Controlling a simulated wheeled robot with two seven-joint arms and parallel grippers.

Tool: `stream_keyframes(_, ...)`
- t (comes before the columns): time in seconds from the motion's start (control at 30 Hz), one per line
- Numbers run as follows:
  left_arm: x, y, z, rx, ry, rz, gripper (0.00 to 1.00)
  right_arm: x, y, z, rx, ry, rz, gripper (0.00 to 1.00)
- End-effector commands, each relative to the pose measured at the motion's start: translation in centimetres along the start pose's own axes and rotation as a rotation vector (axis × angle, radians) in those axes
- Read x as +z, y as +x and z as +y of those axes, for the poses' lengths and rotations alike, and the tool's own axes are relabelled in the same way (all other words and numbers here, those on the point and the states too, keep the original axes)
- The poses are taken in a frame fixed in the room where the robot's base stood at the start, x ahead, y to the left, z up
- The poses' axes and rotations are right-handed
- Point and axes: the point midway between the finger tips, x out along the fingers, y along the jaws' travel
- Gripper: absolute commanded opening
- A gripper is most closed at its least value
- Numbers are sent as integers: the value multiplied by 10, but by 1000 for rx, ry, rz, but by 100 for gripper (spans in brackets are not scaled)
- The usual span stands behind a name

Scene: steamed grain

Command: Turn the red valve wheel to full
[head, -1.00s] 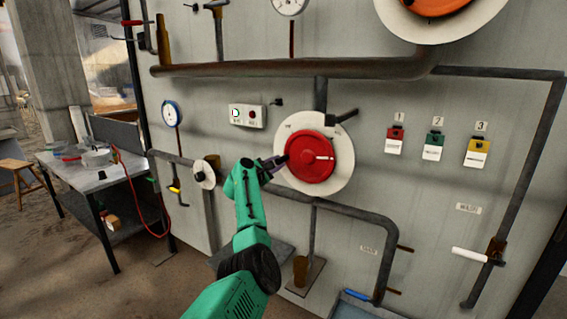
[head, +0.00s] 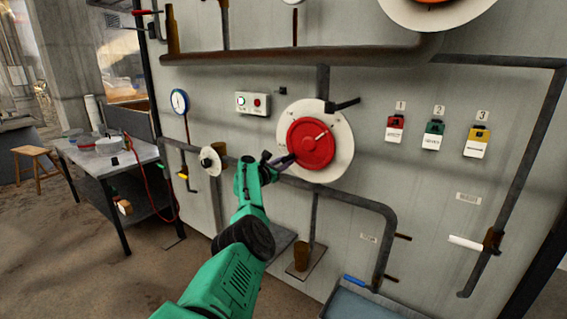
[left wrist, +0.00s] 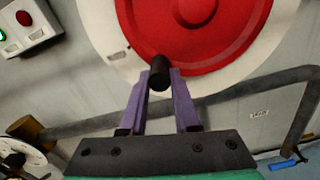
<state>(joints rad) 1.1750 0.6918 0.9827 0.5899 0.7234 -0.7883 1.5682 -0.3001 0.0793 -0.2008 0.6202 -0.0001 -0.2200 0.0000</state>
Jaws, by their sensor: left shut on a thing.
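The red valve wheel (head: 308,150) is mounted on a white round plate (head: 343,140) on the grey wall panel. A white mark on the wheel points up and to the right. My left gripper (head: 284,162) is at the wheel's lower left edge. In the left wrist view the purple fingers (left wrist: 160,90) are shut on the wheel's dark handle knob (left wrist: 159,71), and the red wheel (left wrist: 205,35) fills the top. My right gripper is not in view.
A brown pipe (head: 300,58) runs above the wheel and a dark pipe (head: 350,199) bends below it. A switch box (head: 252,103) and a gauge (head: 180,101) are to the left. Three coloured tags hang to the right. A workbench (head: 103,171) stands far left.

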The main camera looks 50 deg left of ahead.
Motion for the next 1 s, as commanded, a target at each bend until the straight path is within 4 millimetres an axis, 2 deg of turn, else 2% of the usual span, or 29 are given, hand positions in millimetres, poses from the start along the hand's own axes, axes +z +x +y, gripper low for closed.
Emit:
stream_keyframes(0.37,2,2,-4,-8,-10,-5,0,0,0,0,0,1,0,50)
stream_keyframes(0.4,2,2,-4,-8,-10,-6,34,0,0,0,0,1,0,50)
stream_keyframes(0.47,2,2,-4,-8,-9,-5,57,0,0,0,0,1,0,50)
stream_keyframes(0.5,2,2,-4,-7,-9,-5,59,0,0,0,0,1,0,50)
stream_keyframes(1.0,3,-2,-2,-3,-5,-5,59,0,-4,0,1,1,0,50)
